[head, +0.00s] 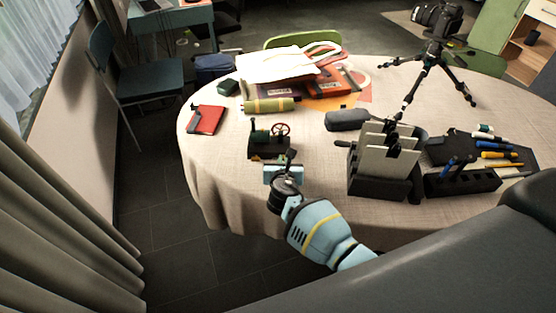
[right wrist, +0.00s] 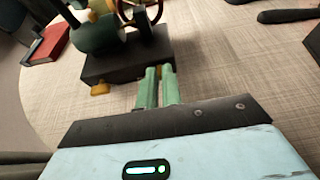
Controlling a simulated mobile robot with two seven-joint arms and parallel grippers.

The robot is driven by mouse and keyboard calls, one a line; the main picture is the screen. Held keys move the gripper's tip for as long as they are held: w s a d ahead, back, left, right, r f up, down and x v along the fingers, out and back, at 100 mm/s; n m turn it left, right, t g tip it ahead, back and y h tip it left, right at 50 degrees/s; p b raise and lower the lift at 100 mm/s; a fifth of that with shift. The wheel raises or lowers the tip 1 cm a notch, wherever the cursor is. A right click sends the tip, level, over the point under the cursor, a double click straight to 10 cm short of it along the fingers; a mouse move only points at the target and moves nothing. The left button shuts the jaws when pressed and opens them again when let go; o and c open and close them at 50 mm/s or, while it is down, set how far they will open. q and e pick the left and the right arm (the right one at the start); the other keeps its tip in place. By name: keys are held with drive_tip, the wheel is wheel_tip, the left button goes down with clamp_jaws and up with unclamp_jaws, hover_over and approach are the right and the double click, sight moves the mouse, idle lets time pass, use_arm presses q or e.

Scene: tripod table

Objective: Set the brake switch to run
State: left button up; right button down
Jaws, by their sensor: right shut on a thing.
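A small machine with a red-spoked wheel and a dark green cylinder stands on a black box base (head: 268,147) near the table's front left edge. In the right wrist view the base (right wrist: 125,62) is at the upper left, with a small orange tab (right wrist: 99,89) low on its front. My right gripper (head: 284,168) is at the base's front. In the right wrist view its green fingertips (right wrist: 158,72) are close together against the base's front right part, shut on a small part, seemingly the brake switch. The fingers hide that part, so its setting cannot be told. My left gripper is not in view.
A red notebook (head: 205,120) lies to the left on the cloth-covered table (head: 325,190). A grey case (head: 347,120) and a black rack with upright light panels (head: 383,188) stand to the right. A tripod (head: 428,72) stands behind. Bare cloth lies between the machine and rack.

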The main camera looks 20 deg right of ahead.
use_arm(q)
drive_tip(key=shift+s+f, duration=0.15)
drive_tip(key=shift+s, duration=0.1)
use_arm(e)
drive_tip(key=c, duration=1.6)
unclamp_jaws()
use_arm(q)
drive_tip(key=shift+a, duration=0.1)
use_arm(e)
drive_tip(key=shift+o, duration=0.2)
